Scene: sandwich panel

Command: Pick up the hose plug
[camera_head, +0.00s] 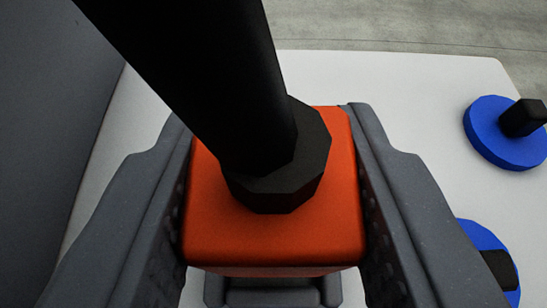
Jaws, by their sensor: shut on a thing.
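The hose plug (215,225) is an orange block with a black collar and a thick black hose (215,75) rising from its top toward the upper left. My gripper (275,235) is shut on the orange block, with one grey finger against its left side and one against its right side. The block fills most of the space between the fingers. Its underside is hidden, so I cannot tell whether it touches anything below.
A white panel (415,95) lies below and behind the plug. Two blue discs with black handles stand at the right, one upper (485,135) and one lower (478,238), partly cut off. A grey surface (50,100) borders the left. Grey floor (400,25) shows beyond.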

